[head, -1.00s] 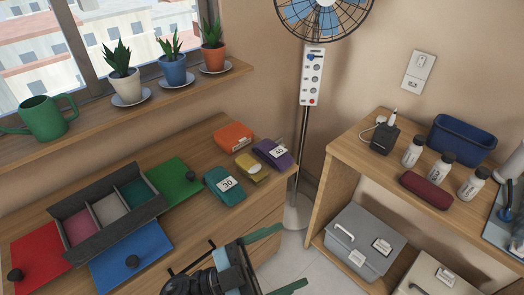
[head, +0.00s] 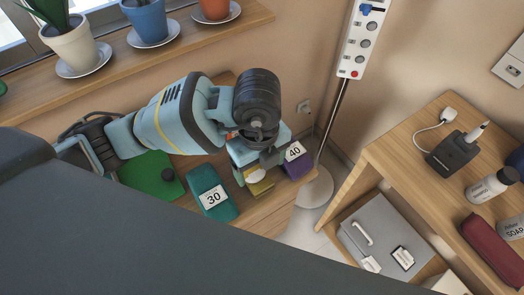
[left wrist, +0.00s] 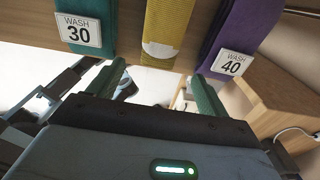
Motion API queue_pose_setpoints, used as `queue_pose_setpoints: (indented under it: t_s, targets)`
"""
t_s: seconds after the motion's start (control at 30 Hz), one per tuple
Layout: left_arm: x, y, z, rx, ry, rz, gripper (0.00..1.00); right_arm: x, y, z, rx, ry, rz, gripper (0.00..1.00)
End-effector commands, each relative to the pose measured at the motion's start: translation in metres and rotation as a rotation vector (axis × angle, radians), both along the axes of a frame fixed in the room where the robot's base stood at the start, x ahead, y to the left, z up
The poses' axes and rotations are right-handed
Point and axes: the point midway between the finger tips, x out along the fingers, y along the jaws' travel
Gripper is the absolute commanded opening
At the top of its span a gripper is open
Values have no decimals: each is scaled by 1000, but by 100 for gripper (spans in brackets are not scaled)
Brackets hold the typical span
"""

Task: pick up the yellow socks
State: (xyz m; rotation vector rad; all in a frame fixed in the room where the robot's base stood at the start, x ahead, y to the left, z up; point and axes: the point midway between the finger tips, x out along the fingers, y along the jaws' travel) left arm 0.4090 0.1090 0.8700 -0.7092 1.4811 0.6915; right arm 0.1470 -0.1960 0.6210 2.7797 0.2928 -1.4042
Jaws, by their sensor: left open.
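The yellow socks (head: 261,187) lie on the wooden dresser top between a teal bundle (head: 211,194) and a purple bundle (head: 297,163). In the left wrist view the yellow socks (left wrist: 168,28) are at top centre, with a pale rounded end towards me. My left gripper (head: 260,170) is over the yellow socks in the head view and hides part of them. In the wrist view its green fingers (left wrist: 158,72) are apart and empty, below the socks in the picture. I cannot tell whether they touch the socks. My right gripper is not in view.
The teal bundle is tagged WASH 30 (left wrist: 80,32), the purple one WASH 40 (left wrist: 232,65). A green panel (head: 150,178) lies to the left. A fan pole (head: 330,122) stands behind right. A wooden shelf (head: 408,150) with a charger and bottles is at right.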

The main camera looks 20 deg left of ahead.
Motion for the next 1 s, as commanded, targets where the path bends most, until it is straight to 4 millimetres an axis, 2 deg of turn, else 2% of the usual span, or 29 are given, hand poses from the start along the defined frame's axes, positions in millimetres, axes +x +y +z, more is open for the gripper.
queue_pose_setpoints:
  t_s: [0.23,0.5,0.67,1.0]
  targets:
    - [3,4,0,25,-15,17,78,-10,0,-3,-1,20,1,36]
    - [3,4,-24,22,-13,16,78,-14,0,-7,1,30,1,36]
    - [3,4,-27,22,-14,16,78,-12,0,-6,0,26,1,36]
    - [3,6,-70,22,-12,16,78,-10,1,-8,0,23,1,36]
